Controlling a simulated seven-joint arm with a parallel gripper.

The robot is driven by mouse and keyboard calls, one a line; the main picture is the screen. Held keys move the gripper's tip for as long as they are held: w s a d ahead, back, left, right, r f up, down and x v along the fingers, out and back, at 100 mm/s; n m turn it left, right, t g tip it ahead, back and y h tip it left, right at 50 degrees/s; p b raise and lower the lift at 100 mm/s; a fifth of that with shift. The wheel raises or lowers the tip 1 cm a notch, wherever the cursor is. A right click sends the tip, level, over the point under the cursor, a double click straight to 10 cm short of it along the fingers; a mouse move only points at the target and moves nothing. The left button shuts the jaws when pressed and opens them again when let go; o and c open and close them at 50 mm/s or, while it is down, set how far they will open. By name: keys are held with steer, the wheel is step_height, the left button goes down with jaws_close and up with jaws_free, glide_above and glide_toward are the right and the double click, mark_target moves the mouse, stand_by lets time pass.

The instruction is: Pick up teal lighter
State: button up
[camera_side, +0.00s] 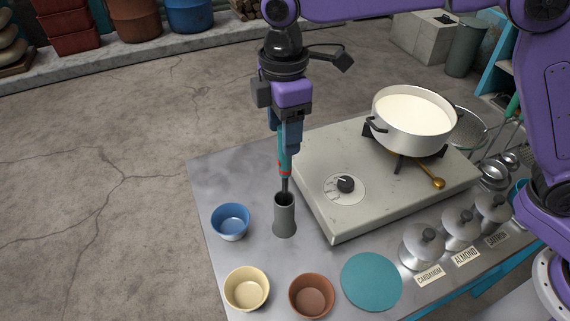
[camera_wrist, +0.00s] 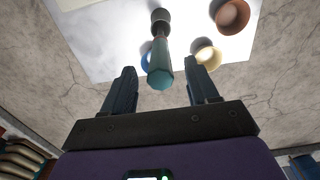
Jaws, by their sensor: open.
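The teal lighter (camera_side: 285,163) stands upright in a grey flared holder (camera_side: 285,217), its dark shaft going down into the holder's mouth. The handle has a small red part on its side. My gripper (camera_side: 286,148) is above the holder, pointing down, with its fingers at the level of the upper handle. In the wrist view, the lighter's teal end (camera_wrist: 160,72) shows between my two spread fingers (camera_wrist: 162,70), with a gap on each side. The upper handle is partly hidden by my fingers in the side view. The shaft's lower end is hidden inside the holder.
A blue bowl (camera_side: 230,221) is left of the holder; a cream bowl (camera_side: 246,289), brown bowl (camera_side: 312,296) and teal disc (camera_side: 371,281) lie in front. Right of it stands a stove (camera_side: 330,215) with a white pot (camera_side: 408,135) of milk. Lidded jars (camera_side: 423,246) line the right.

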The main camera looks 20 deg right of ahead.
step_height(320, 180, down, 5)
steer(key=shift+d, duration=0.1)
stand_by(0.3)
jaws_close()
steer(key=shift+r, duration=0.1)
